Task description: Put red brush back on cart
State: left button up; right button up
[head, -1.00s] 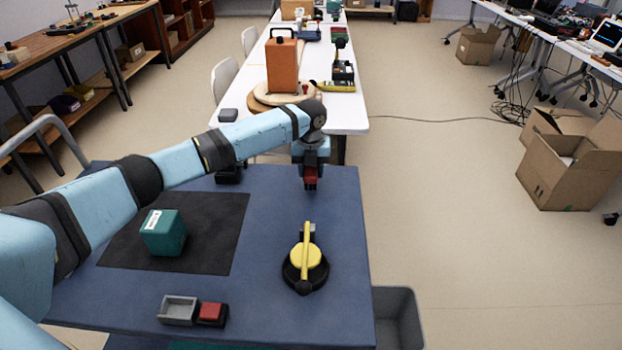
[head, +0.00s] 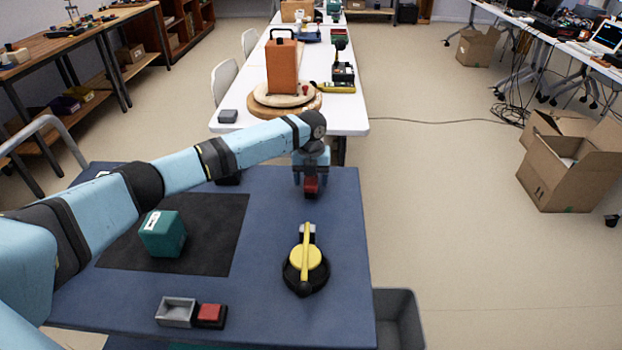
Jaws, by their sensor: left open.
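The cart (head: 345,330) has a blue top and fills the lower middle of the head view. A small red and dark thing (head: 311,187), which looks like the red brush, is at the far right part of the cart top. My left gripper (head: 311,178) is right above it, pointing down, with its jaws open and the red thing between or just under the fingers. I cannot tell whether the fingers touch it or whether it rests on the cart top. My right gripper is not in view.
On the cart are a teal box (head: 163,234) on a black mat (head: 215,250), a yellow and black round device (head: 305,265), a grey tray (head: 176,312) and a red-topped black block (head: 210,314). A white table (head: 345,110) with tools stands beyond. Open floor lies right.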

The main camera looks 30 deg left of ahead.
pick_arm(q)
notch_tip(320, 180, up, 12)
jog(key=p, duration=0.2)
dwell(0.5)
